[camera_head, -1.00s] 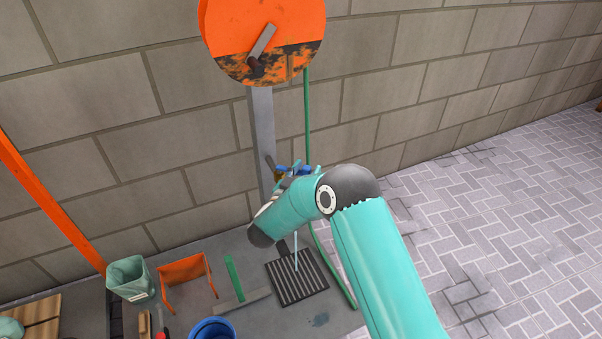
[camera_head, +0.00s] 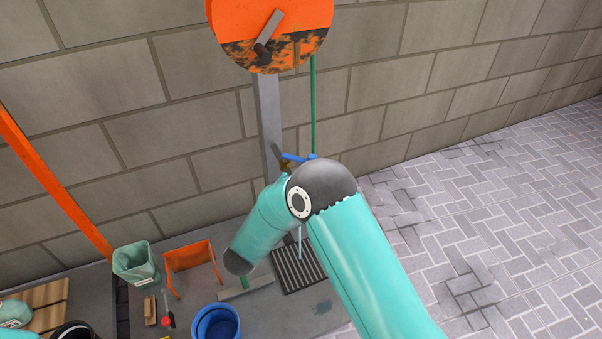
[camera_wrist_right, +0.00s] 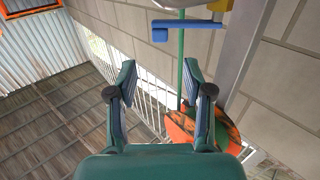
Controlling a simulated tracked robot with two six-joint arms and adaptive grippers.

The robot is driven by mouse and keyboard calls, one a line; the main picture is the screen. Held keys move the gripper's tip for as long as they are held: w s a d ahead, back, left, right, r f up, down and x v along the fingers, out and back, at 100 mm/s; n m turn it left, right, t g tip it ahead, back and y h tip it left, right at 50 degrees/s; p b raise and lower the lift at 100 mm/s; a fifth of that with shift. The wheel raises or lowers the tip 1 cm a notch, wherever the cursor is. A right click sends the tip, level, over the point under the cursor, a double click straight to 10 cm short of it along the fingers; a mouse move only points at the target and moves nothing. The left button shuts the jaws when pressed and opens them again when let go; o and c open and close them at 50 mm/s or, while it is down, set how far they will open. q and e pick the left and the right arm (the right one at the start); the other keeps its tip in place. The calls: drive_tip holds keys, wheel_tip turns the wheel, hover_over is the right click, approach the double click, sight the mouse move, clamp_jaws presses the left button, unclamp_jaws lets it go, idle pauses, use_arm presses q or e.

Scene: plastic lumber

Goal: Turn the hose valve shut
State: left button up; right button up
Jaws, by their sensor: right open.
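The blue valve handle (camera_head: 297,158) sticks out at the brass valve on the grey post (camera_head: 270,115); it also shows at the top of the right wrist view (camera_wrist_right: 190,24). A thin pale stream (camera_head: 299,240) shows below it, over the drain grate (camera_head: 298,267). The green hose (camera_head: 313,105) runs down from the orange reel (camera_head: 270,30). My right arm crosses the head view and hides its own gripper there. In the right wrist view my right gripper (camera_wrist_right: 160,75) is open and empty, apart from the handle. My left gripper is out of view.
A brick wall (camera_head: 170,70) stands close behind the post. A green bin (camera_head: 135,262), an orange stand (camera_head: 190,262) and a blue bucket (camera_head: 216,322) stand on the floor at the left. The paving at the right (camera_head: 500,220) is clear.

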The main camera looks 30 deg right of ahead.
drive_tip(key=shift+s+a, duration=0.45)
drive_tip(key=shift+a, duration=0.1)
